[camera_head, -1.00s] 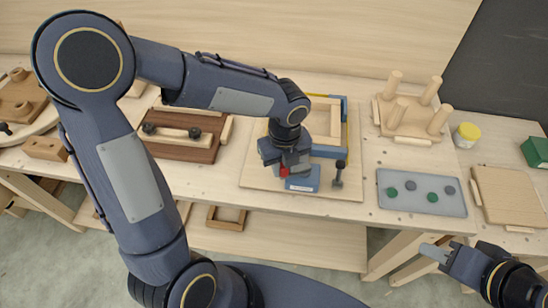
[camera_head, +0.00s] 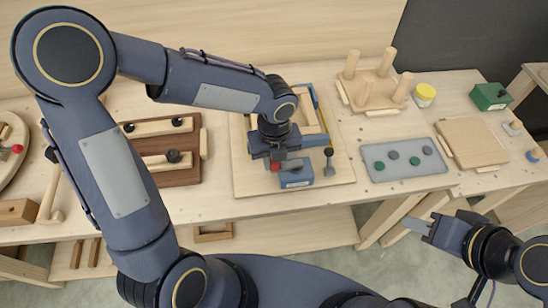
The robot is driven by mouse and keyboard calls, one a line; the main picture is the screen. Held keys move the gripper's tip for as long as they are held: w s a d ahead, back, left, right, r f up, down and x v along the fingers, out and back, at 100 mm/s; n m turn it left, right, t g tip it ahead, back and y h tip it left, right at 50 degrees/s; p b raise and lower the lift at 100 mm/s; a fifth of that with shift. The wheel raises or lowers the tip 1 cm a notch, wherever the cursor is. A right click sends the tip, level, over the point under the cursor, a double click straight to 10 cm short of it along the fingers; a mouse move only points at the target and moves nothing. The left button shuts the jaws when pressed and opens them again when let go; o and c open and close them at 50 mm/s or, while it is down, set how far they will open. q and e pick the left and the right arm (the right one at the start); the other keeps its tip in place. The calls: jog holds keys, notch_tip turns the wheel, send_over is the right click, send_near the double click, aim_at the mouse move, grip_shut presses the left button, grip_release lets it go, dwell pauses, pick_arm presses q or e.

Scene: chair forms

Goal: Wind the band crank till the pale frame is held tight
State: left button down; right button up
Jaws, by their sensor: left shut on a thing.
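The pale wooden frame (camera_head: 306,118) lies on a light board (camera_head: 343,172), with a blue band (camera_head: 318,103) at its edge. My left gripper (camera_head: 276,163) is over the near side of the frame, pointing down, and hides part of it. It is shut on the band crank, whose red part (camera_head: 276,168) shows at the fingertips beside a blue block (camera_head: 297,175). A dark upright lever (camera_head: 328,160) stands to the right of that block. My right gripper (camera_head: 420,226) is empty, in front of the bench edge; its finger gap is unclear.
A brown wooden form (camera_head: 187,174) lies to the left. A grey tray (camera_head: 378,173) with several round pads, an upturned stool form (camera_head: 372,92), a yellow tub (camera_head: 424,95), a green box (camera_head: 490,97) and a pale panel (camera_head: 470,143) stand to the right.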

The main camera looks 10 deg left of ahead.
pick_arm(q)
jog(key=c, duration=1.2)
grip_release()
notch_tip(320, 180, up, 8)
jog(key=shift+f, duration=0.1)
jog(key=shift+a, duration=0.1)
jog(key=s+a+r+n+t+h, duration=0.1)
jog(key=s+n, duration=0.4)
jog(key=n, duration=0.5)
jog(key=s+a+r+n+t+h, duration=0.1)
jog(key=s+a+n, duration=0.3)
jog(key=n, duration=0.7)
jog(key=s+a+n+t+h, duration=0.1)
jog(key=s+a+n+t, duration=0.2)
jog(key=n, duration=0.8)
jog(key=shift+s+a+r+t+h, duration=0.15)
jog(key=shift+s+a+r+h, duration=0.05)
jog(key=shift+s+a, duration=0.5)
jog(key=shift+s+a+r+t+h, duration=0.15)
jog(key=shift+s+a+r+h, duration=0.05)
jog(key=shift+s+a, duration=0.45)
